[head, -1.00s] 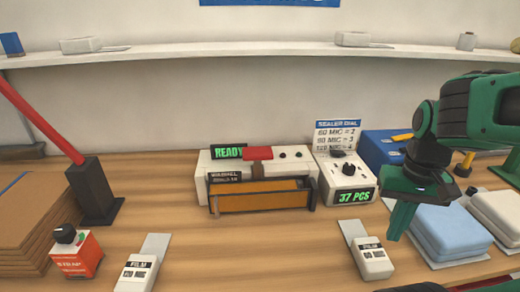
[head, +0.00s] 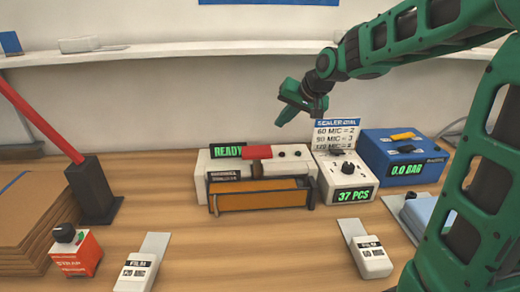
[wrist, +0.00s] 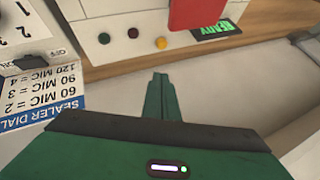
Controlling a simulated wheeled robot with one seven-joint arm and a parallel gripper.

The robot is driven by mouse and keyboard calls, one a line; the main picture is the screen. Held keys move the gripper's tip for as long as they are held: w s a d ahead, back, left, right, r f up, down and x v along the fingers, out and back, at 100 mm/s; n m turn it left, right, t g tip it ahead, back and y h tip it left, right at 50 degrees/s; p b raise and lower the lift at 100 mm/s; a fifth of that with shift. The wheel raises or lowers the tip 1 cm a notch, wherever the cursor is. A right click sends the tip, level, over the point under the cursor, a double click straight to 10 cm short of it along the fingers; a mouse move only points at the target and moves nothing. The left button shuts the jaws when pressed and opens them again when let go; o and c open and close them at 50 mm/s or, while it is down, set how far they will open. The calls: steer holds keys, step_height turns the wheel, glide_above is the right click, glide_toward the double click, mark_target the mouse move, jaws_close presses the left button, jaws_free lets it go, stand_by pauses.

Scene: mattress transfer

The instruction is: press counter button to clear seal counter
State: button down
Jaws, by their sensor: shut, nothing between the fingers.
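The counter box (head: 346,179) stands right of the sealer, with a dial on top and a green display reading 37 PCS (head: 354,195). A corner of it shows at the upper left of the wrist view (wrist: 20,25). The white sealer (head: 222,160) shows READY and has a red block on top. In the wrist view the sealer's top (wrist: 120,30) carries green, dark red and yellow round spots. I cannot tell which part is the counter button. My gripper (head: 284,120) is shut and empty, above the sealer's back right; its fingertips (wrist: 160,78) point towards the sealer, apart from it.
The SEALER DIAL sign (head: 337,134) stands behind the counter box, close to my gripper. A blue box (head: 405,160) reading 0.0 BAR is at the right. Two film blocks (head: 136,272) (head: 370,257) lie in front. A red-handled press (head: 92,190) stands left. The front middle of the table is clear.

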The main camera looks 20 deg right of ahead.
steer(key=shift+t+y, duration=0.4)
steer(key=shift+y, duration=0.1)
steer(key=w+a, duration=0.1)
steer(key=w+a+r, duration=0.1)
steer(key=w+a, duration=0.2)
steer(key=shift+r, duration=0.25)
steer(key=shift+f, duration=4.4)
steer(key=shift+f, duration=0.15)
steer(key=shift+s+f, duration=0.1)
steer(key=shift+f, duration=0.1)
